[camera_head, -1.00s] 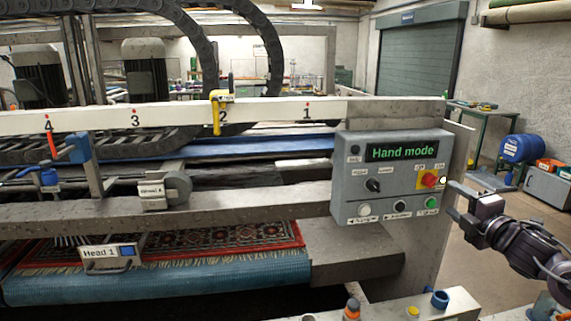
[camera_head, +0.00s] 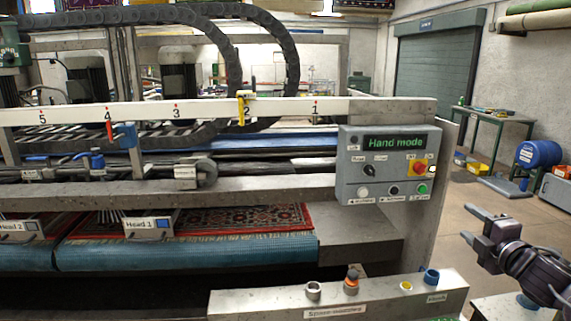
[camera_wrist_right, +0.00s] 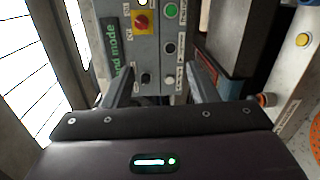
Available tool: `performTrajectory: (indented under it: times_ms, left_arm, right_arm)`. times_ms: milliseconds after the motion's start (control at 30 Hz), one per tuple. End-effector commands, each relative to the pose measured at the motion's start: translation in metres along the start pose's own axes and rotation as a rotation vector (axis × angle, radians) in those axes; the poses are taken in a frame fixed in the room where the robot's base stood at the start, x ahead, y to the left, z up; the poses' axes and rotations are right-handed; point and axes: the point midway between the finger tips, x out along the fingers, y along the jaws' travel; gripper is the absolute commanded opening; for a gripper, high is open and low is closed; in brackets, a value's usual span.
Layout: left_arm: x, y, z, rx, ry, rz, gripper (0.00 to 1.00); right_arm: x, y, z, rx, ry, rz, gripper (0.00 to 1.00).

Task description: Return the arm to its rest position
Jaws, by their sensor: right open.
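My right gripper (camera_head: 474,226) is at the lower right in the head view, open and empty, with free air between its fingers. It is apart from the grey control panel (camera_head: 353,177), to the panel's right and lower in the picture. The panel display reads "Hand mode" and has a red knob on yellow, a black switch and several buttons below. In the right wrist view the open fingers (camera_wrist_right: 158,88) show in front of the same panel (camera_wrist_right: 172,75), with nothing between them. My left gripper is not in view.
The rug (camera_head: 200,222) lies under the machine's beam. A blue drum (camera_head: 540,153) and a green table (camera_head: 492,117) stand at the right.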

Motion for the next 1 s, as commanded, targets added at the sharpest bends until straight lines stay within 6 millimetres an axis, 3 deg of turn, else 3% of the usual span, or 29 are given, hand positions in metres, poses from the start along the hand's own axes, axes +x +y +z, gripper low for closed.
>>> performTrajectory:
  times_ms: [267, 467, 567, 700, 800, 1000]
  left_arm:
    - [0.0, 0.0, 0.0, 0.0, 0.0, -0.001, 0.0]
    - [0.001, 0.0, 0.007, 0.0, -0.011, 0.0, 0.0]
    - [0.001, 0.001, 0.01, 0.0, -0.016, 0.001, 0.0]
    - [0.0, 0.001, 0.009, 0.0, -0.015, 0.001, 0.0]
    - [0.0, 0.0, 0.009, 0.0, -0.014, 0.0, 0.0]
    - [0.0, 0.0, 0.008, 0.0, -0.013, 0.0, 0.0]
  right_arm:
    - [-0.011, -0.065, -0.037, 0.172, -0.055, -0.118, 0.53]
    - [-0.037, -0.131, -0.081, 0.38, -0.141, -0.261, 0.53]
    - [-0.065, -0.173, -0.115, 0.54, -0.217, -0.375, 0.53]
    - [-0.123, -0.223, -0.166, 0.792, -0.369, -0.561, 0.53]
    - [-0.158, -0.242, -0.192, 0.923, -0.463, -0.664, 0.53]
    - [-0.214, -0.259, -0.228, 1.112, -0.621, -0.825, 0.53]
